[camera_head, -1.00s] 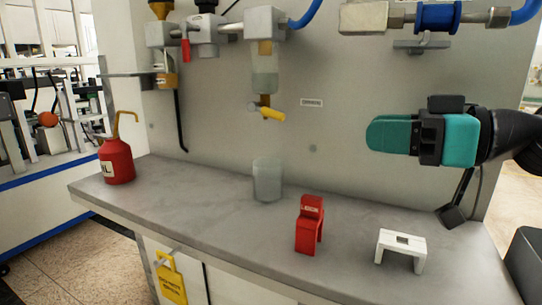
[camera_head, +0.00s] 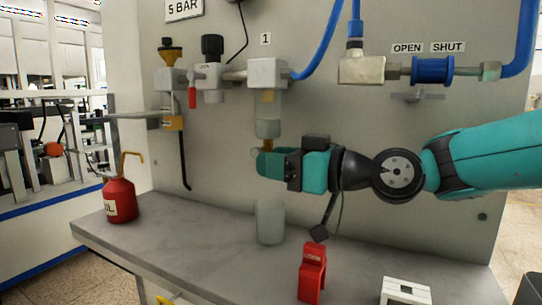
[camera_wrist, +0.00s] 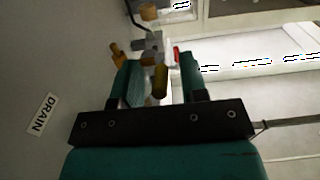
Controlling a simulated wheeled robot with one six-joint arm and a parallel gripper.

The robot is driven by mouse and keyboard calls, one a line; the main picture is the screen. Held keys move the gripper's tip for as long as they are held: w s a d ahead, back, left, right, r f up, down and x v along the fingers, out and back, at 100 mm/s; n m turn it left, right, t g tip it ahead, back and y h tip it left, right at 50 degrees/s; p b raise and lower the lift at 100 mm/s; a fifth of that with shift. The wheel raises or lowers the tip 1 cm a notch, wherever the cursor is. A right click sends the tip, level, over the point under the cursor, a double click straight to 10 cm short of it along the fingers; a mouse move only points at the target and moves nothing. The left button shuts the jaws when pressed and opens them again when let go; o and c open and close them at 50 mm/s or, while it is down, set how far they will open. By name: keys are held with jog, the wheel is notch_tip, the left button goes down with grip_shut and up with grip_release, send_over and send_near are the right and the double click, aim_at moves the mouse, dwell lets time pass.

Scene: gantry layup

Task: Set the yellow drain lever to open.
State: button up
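The yellow drain lever (camera_wrist: 160,82) lies between the two fingers of my gripper (camera_wrist: 160,75) in the wrist view. Gaps show on both sides of it, so the gripper looks open around the lever and not clamped on it. In the head view my gripper (camera_head: 262,163) is at the drain under the clear bowl (camera_head: 268,128) and hides the lever. A bit of the brass drain fitting (camera_head: 267,144) shows just above the fingers. The DRAIN label (camera_wrist: 42,113) is on the panel in the wrist view.
A clear jar (camera_head: 270,222) stands on the bench below my gripper. A red lockout piece (camera_head: 312,272), a white bracket (camera_head: 405,291) and a red oil can (camera_head: 120,200) are also on the bench. A red lever (camera_head: 192,97) hangs at upper left. A blue hose (camera_head: 325,42) runs above.

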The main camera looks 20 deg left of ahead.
jog(key=shift+a, duration=0.5)
grip_shut()
jog(key=shift+f, duration=0.1)
